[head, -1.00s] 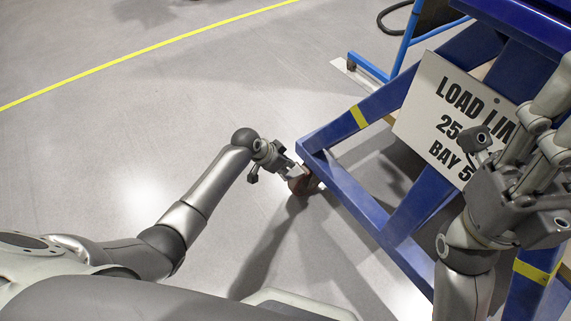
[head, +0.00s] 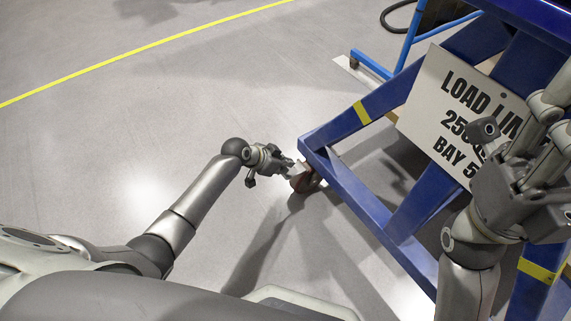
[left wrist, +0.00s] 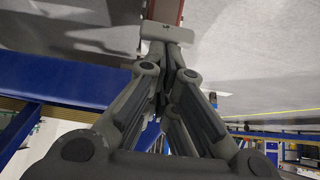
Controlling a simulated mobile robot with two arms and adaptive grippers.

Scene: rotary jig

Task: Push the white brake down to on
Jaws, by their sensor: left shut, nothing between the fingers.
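The white brake (head: 297,170) is a small pale plate on the reddish caster (head: 306,182) at the near corner of the blue frame. My left gripper (head: 288,167) is shut and empty, with its fingertips right at the brake. In the left wrist view the brake (left wrist: 167,32) is a pale block just beyond the closed fingertips (left wrist: 168,47), with the red caster part (left wrist: 164,11) behind it. Whether the fingers touch it, and its exact tilt, I cannot tell. My right gripper (head: 520,120) is open, high over the frame at the right and away from the brake.
The blue frame (head: 345,190) fills the right side and carries a white load-limit sign (head: 450,110). A lighter blue stand (head: 372,66) is behind it. The grey floor (head: 110,150) left of the caster is clear, with a yellow line (head: 150,46) farther off.

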